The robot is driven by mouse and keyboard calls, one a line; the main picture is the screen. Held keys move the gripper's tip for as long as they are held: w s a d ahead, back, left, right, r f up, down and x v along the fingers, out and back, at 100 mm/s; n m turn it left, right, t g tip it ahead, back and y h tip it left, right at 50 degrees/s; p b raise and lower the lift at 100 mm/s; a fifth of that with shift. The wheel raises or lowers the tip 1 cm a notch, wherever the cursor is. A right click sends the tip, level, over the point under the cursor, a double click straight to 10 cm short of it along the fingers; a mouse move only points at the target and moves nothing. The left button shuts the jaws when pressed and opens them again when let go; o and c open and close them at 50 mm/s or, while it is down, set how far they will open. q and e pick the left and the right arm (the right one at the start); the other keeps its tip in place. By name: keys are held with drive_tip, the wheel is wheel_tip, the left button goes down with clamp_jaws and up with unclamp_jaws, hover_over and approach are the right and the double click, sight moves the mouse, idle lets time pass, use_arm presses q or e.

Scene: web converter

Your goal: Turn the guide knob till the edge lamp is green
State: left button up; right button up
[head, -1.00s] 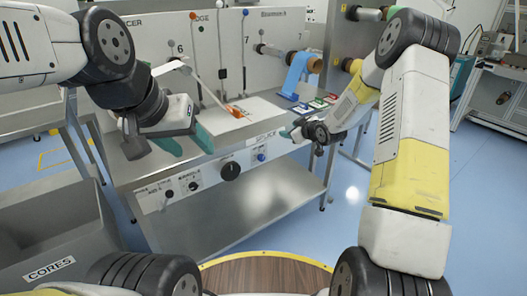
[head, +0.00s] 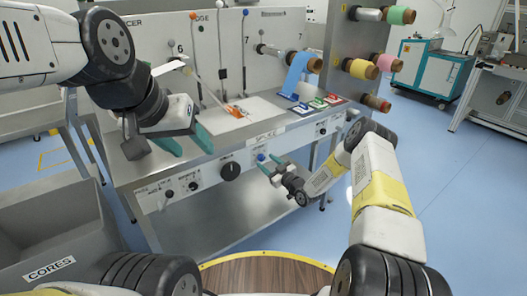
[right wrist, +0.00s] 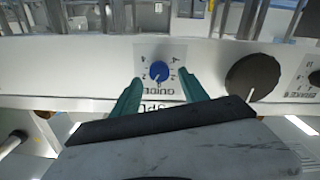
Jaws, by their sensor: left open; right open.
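The blue guide knob (head: 261,157) sits on the front panel of the machine. It also shows in the right wrist view (right wrist: 158,72), above the word GUIDE, with its white mark toward the bottom. My right gripper (head: 269,169) is open just in front of the knob. In the right wrist view its teal fingers (right wrist: 160,90) stand on either side below the knob, seemingly not touching it. The edge lamp (head: 193,15) on the upright panel looks orange-red. My left gripper (head: 187,144) is open and empty near the left front edge of the worktop.
A large black knob (head: 230,172) sits left of the guide knob and smaller knobs lie farther left. A blue web (head: 298,75) hangs from a roll above coloured cards (head: 308,106). A grey CORES bin (head: 75,235) stands at the lower left.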

sight(263, 158)
drive_tip(key=shift+x, duration=1.6)
clamp_jaws()
drive_tip(key=shift+m, duration=0.3)
drive_tip(key=shift+d+m, duration=0.1)
drive_tip(key=shift+m, duration=2.5)
